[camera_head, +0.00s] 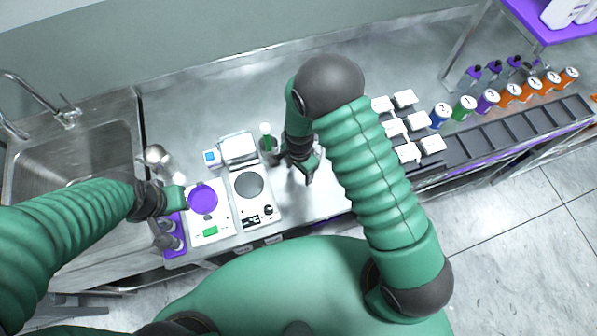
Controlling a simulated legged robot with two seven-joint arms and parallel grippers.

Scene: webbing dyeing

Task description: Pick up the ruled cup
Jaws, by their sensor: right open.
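I cannot make out a cup with ruled marks for certain. A small clear-looking holder (268,145) with a green and white piece standing in it is just left of my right gripper; I cannot tell whether it is ruled. My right gripper (309,174) is open and points down over the steel counter, right of the scales, with nothing seen between its fingers. My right arm hides part of the counter behind it. My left gripper (176,198) is at the left, beside the scale with the purple plate (203,201); its fingers are too small to read.
A sink (70,150) is at the left. White boxes (405,98), coloured jars (488,100) and a dark slotted rack (520,128) are at the right.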

